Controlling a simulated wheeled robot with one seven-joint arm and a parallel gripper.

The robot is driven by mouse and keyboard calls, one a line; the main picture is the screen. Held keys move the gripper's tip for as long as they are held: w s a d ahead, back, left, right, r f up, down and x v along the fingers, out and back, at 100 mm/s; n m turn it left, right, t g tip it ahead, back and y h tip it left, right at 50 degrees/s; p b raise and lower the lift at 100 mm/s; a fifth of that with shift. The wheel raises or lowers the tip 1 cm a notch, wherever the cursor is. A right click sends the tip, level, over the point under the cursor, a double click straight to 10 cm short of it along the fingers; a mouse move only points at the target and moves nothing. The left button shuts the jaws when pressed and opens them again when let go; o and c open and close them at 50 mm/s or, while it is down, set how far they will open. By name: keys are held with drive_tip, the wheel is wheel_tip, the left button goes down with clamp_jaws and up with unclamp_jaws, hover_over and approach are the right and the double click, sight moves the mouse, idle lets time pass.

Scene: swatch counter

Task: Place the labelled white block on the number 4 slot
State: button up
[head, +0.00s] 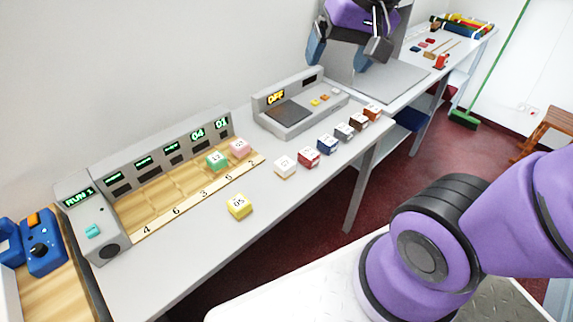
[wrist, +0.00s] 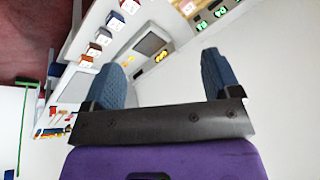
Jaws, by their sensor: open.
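The white block (head: 285,166), with a small dark label on top, sits on the grey counter at the near end of a row of coloured blocks. The wooden slot board (head: 176,190) lies to its left, with printed numbers along its front edge. The number 4 slot (head: 133,212) is at the board's left end and looks empty. My gripper (head: 346,50) is high over the far part of the counter, well away from the white block. Its blue fingers are apart with nothing between them, also in the wrist view (wrist: 162,80). I cannot make out the white block there.
A green block (head: 216,160) and a pink block (head: 239,147) sit on the board's right end. A yellow block (head: 239,206) stands in front. Red (head: 308,157), blue (head: 327,144) and other blocks continue the row. A grey scale-like device (head: 297,104) stands behind.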

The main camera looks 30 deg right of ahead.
drive_tip(key=w+a+f+m+g, duration=0.25)
drive_tip(key=w+f+m, duration=0.35)
drive_tip(key=w+f, duration=0.55)
drive_tip(key=m+g+h, duration=0.1)
drive_tip(key=m+h, duration=0.1)
drive_tip(key=m, duration=0.4)
hover_over(285, 163)
wheel_tip(285, 163, down, 18)
drive_tip(key=shift+r, duration=0.2)
drive_tip(key=shift+w+f, duration=0.1)
drive_tip(key=shift+f, duration=4.9)
drive_tip(key=c, duration=1.1)
drive_tip(key=shift+r, duration=0.1)
